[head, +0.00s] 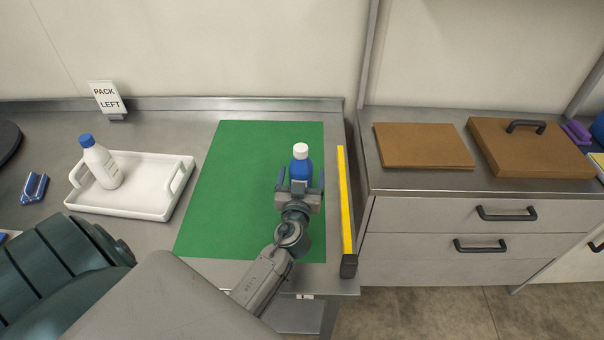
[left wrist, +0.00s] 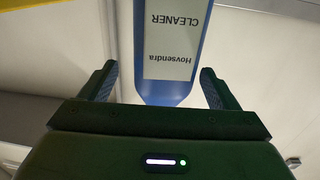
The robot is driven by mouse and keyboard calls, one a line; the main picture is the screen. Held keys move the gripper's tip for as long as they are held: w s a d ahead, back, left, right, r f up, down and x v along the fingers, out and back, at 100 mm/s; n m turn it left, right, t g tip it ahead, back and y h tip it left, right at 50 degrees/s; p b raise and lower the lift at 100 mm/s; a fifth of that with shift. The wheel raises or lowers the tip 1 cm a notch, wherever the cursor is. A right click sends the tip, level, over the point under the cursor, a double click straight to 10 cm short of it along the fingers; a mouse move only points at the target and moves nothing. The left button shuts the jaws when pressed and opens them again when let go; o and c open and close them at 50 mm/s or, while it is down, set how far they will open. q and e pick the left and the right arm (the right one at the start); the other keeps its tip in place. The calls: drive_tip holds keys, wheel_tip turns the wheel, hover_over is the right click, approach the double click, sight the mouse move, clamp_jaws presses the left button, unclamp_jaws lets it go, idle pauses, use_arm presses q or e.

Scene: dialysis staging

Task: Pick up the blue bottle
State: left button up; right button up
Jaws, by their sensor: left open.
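The blue bottle (head: 301,165) with a white cap stands upright on the green mat (head: 235,160), near the mat's right side. My left gripper (head: 300,186) is open just in front of it, and hides its lower part in the head view. In the left wrist view the bottle (left wrist: 170,92) shows a white label reading "Hovsendra CLEANER", upside down. It lies between the two open fingers (left wrist: 158,85), with a gap on each side. My right gripper does not show.
A white tray (head: 150,214) holding a white bottle (head: 102,165) with a blue cap stands left of the mat. A yellow-topped bar (head: 345,200) runs along the counter's right edge. A "PACK LEFT" sign (head: 107,97) stands behind. Brown boards (head: 423,146) lie on the right counter.

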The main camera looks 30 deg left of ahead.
use_arm(q)
drive_tip(key=p+x, duration=0.1)
drive_tip(key=x, duration=0.2)
drive_tip(key=shift+w+a+r+p, duration=0.15)
drive_tip(key=shift+w+a+p, duration=0.1)
drive_tip(key=shift+a+p, duration=0.15)
drive_tip(key=shift+w+a, duration=0.15)
drive_tip(key=shift+w, duration=0.2)
drive_tip(key=shift+s, duration=0.1)
drive_tip(key=shift+c, duration=0.2)
drive_tip(key=c, duration=1.4)
